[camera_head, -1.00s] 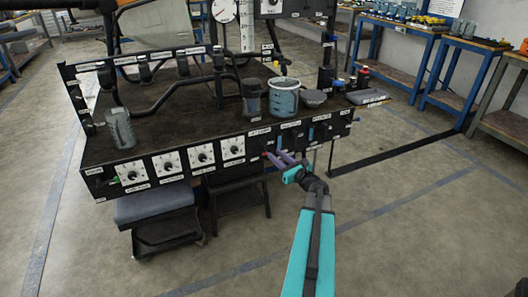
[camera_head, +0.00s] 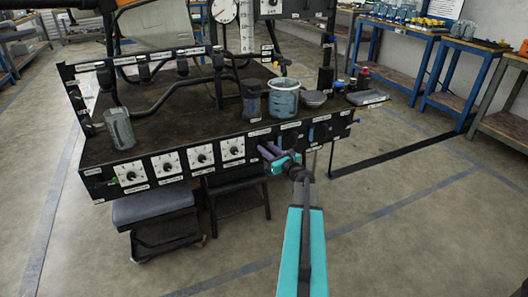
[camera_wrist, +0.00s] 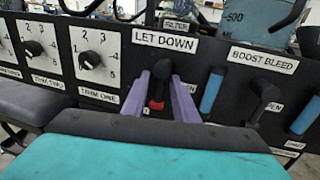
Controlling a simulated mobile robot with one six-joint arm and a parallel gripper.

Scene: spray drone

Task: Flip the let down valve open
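The let down valve has a black pivot (camera_wrist: 162,68) and a red-ended lever (camera_wrist: 156,104) hanging down below the "LET DOWN" label (camera_wrist: 165,41) in the wrist view. My gripper (camera_wrist: 160,92) has two purple fingers, set apart, one on each side of the lever. Whether either finger touches the lever I cannot tell. An "OPEN" label sits right of the valve, partly hidden. In the head view my gripper (camera_head: 270,151) is at the bench's front panel and its fingers hide the valve.
A blue handle (camera_wrist: 212,92) stands close right of my right finger. The boost bleed valve (camera_wrist: 265,92) is farther right. A trim dial (camera_wrist: 92,62) is at left. The bench (camera_head: 180,100) carries a grey jug (camera_head: 283,98) and hoses. Floor at right is open.

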